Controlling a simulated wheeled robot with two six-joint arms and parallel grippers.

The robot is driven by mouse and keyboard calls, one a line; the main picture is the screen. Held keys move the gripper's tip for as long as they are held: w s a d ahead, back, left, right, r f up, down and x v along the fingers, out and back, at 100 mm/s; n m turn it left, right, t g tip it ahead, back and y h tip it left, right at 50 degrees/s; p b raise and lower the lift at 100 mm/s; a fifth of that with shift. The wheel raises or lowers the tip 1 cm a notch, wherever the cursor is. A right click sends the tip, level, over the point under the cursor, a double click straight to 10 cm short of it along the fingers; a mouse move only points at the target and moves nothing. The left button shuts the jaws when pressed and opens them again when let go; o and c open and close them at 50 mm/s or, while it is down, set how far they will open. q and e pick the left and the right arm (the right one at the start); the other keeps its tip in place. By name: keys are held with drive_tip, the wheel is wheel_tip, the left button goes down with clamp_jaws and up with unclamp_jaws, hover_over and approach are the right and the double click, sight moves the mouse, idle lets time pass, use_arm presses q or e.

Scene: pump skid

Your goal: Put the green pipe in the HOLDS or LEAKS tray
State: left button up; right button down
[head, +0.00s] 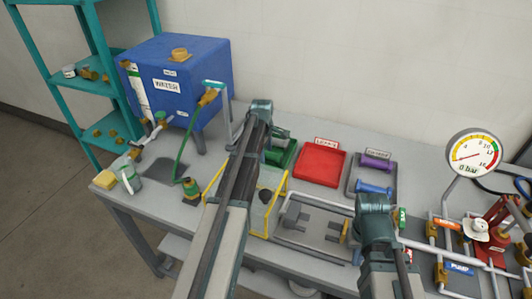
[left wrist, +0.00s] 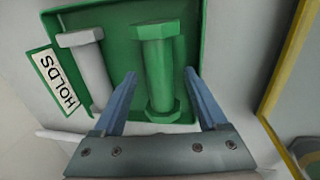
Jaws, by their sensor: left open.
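The green pipe (left wrist: 159,70), with hexagonal ends, lies in the green HOLDS tray (left wrist: 119,27) in the left wrist view. A grey-white pipe (left wrist: 86,70) lies to its left in the same tray. My left gripper (left wrist: 160,77) is open, with one finger on each side of the green pipe and gaps showing between. In the head view the green tray (head: 288,154) is partly hidden behind my left arm, and the green pipe cannot be made out there. The red LEAKS tray (head: 320,167) is empty. My right arm shows at lower right, but its gripper does not.
A grey tray (head: 353,187) right of the red one holds a purple pipe (head: 376,162) and a blue pipe (head: 374,188). A yellow-edged clear guard (head: 273,208) stands in front of the green tray. A gauge (head: 474,155) and piping crowd the right.

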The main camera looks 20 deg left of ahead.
use_arm(q)
drive_tip(key=shift+r, duration=0.1)
use_arm(e)
drive_tip(key=shift+r, duration=0.1)
use_arm(q)
wheel_tip(320, 180, up, 14)
drive_tip(key=s+p, duration=0.2)
drive_tip(key=p, duration=1.1)
drive_tip(key=shift+f+p, duration=0.25)
drive_tip(key=shift+p, duration=0.05)
use_arm(e)
wheel_tip(320, 180, up, 13)
drive_tip(key=shift+r, duration=0.2)
use_arm(q)
drive_tip(key=shift+s+d, duration=0.1)
drive_tip(key=shift+d, duration=0.05)
drive_tip(key=s+d+f+m+g+y+b, duration=0.1)
drive_tip(key=s+d+f+m+g+b, duration=0.1)
drive_tip(key=s+d+m, duration=2)
drive_tip(key=s+d+f+b, duration=0.1)
drive_tip(key=s+d, duration=0.3)
drive_tip(key=d, duration=0.2)
drive_tip(key=shift+s+d+f, duration=0.2)
drive_tip(key=shift+s+d, duration=0.1)
use_arm(e)
wheel_tip(320, 180, down, 3)
drive_tip(key=shift+f, duration=0.1)
